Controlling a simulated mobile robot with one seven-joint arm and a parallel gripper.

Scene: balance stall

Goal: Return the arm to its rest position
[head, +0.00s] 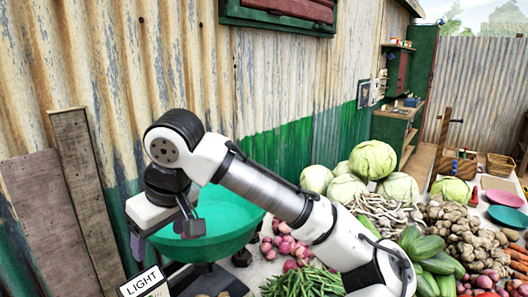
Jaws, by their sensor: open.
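My arm reaches from the lower right up to the left across the head view. My gripper (165,243) is at its left end, pointing down, with its fingers apart and nothing visible between them. It hangs in front of the left part of a green bowl-shaped pan (225,225), which stands on a dark base. I cannot tell whether the gripper touches the pan. A white sign reading "LIGHT" (143,283) stands just below the gripper.
Cabbages (373,160), ginger-like roots (465,230), green beans (300,283), cucumbers (437,265) and red onions (285,243) crowd the table around my arm. Wooden planks (85,190) lean on the corrugated wall behind. Shelves (395,130) stand at the back right.

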